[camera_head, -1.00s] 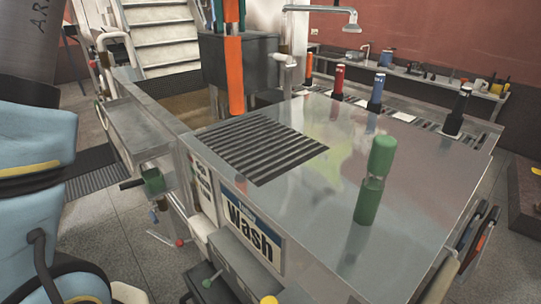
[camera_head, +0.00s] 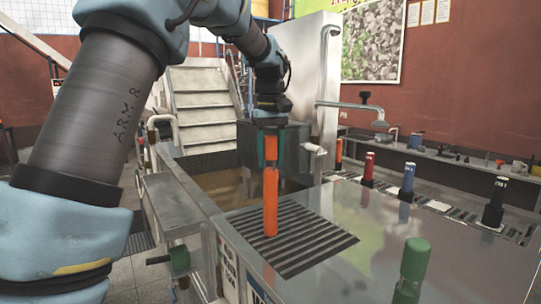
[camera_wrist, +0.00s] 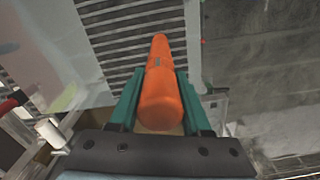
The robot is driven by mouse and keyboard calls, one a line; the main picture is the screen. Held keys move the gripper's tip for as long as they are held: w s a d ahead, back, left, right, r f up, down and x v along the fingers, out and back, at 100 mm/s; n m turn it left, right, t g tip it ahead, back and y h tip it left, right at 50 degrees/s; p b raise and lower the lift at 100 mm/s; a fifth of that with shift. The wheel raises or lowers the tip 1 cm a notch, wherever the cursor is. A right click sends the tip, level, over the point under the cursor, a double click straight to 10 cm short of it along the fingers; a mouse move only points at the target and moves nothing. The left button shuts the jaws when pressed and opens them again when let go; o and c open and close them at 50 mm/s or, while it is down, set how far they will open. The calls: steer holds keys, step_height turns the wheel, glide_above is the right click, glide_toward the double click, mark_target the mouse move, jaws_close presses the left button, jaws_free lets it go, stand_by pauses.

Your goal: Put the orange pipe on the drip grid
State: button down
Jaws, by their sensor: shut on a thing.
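My gripper (camera_head: 270,150) is shut on the orange pipe (camera_head: 270,203) and holds it upright. In the head view the pipe's lower end appears over the left part of the dark slatted drip grid (camera_head: 318,240). I cannot tell whether it touches the slats. In the wrist view the pipe (camera_wrist: 160,75) lies between the teal fingers (camera_wrist: 161,95), with the grid's slats (camera_wrist: 125,50) beyond it to the left. Part of the grid is hidden behind the pipe.
On the metal worktop (camera_head: 350,270) stands a green bottle (camera_head: 413,262) at right. Red (camera_head: 368,168), blue (camera_head: 406,178) and black (camera_head: 494,200) bottles stand along the back. A tap (camera_head: 350,107) rises behind. An open basin (camera_head: 215,185) lies left of the grid.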

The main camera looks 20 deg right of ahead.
steer(key=shift+f, duration=0.1)
steer(key=shift+c, duration=1.8)
jaws_free()
step_height(320, 180, up, 12)
steer(key=shift+r+b, duration=0.15)
steer(key=shift+b, duration=0.4)
